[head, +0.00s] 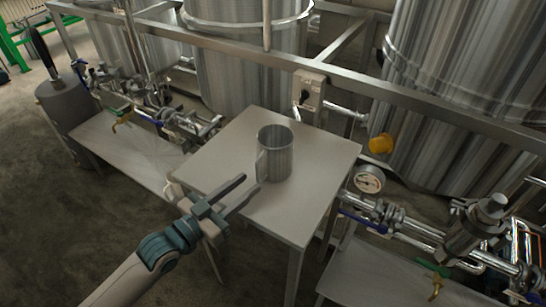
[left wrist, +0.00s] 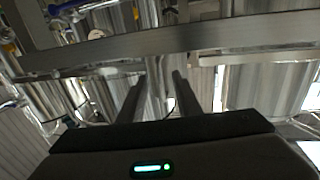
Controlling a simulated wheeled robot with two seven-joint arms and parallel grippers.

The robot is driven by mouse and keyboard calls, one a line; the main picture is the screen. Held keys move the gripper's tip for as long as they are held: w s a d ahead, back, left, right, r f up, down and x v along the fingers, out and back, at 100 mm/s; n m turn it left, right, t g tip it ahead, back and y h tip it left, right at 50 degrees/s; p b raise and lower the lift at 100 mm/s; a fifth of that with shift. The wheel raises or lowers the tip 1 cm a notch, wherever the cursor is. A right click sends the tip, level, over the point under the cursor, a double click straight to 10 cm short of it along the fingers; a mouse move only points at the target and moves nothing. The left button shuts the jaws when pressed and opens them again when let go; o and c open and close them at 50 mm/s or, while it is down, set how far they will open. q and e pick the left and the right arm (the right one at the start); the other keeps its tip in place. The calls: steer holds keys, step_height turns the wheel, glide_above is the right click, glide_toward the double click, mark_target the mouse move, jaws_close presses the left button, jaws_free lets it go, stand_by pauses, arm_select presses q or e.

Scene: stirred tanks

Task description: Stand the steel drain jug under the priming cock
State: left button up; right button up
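The steel jug (head: 277,160) stands upright on a small grey table (head: 225,155), its handle facing the left gripper. My left gripper (head: 250,183) is open, its two fingers pointing at the jug's handle side, just short of it or beside it; contact cannot be told. In the left wrist view the two fingers (left wrist: 158,82) are apart, with shiny steel between them that I cannot surely name. Two small brass cocks with green handles show: one at the left (head: 122,117) and one at the lower right (head: 437,275). Which is the priming cock cannot be told. My right gripper is out of view.
A low bench (head: 135,150) lies below the left cock, another (head: 365,280) below the right one. A steel rail (head: 225,55) runs across behind the table. Large tanks (head: 235,60), pipes, a gauge (head: 369,179) and a grey cylinder (head: 65,115) stand around. Floor at lower left is clear.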

mark_target(257, 177)
arm_select(q)
steer(key=shift+w+d, duration=0.1)
steer(key=shift+w+d+r, duration=0.15)
steer(key=shift+d, duration=0.05)
steer(key=shift+p+x, duration=0.8)
steer(key=shift+x, duration=1.45)
steer(key=shift+c, duration=0.3)
jaws_close()
